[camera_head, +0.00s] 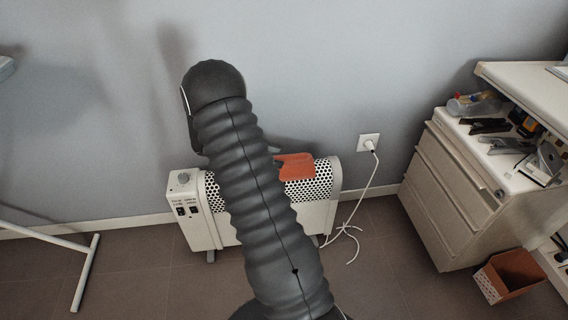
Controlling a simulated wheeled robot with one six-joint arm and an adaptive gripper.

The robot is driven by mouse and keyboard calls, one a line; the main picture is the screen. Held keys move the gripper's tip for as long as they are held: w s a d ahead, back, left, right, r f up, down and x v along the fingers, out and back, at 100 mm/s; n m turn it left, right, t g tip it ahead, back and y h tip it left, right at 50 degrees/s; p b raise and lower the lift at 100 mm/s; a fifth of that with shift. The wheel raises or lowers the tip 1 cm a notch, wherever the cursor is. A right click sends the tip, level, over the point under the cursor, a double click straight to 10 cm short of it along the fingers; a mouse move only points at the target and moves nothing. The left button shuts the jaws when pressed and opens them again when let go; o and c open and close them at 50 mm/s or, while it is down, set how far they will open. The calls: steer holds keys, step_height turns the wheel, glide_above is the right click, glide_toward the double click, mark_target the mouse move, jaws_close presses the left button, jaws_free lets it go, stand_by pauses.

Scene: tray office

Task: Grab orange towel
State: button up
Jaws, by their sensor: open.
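The orange towel (295,167) lies draped over the top of a white heater (316,217), towards its right end, against the wall. Its left edge is close to my dark sleeved arm, which crosses the middle of the view and may cover part of it. My gripper (272,149) is mostly hidden behind the arm. Only a small grey tip shows to the right of the sleeve, just above and left of the towel. No contact with the towel can be seen.
A white drawer cabinet (447,193) with cluttered tools on top stands at the right. A power cord (371,178) runs from a wall socket (369,142) to the floor. An orange-brown bin (509,275) is at the lower right. A white stand leg (86,272) is at the left.

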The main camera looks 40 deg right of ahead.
steer(key=shift+x, duration=1)
jaws_close()
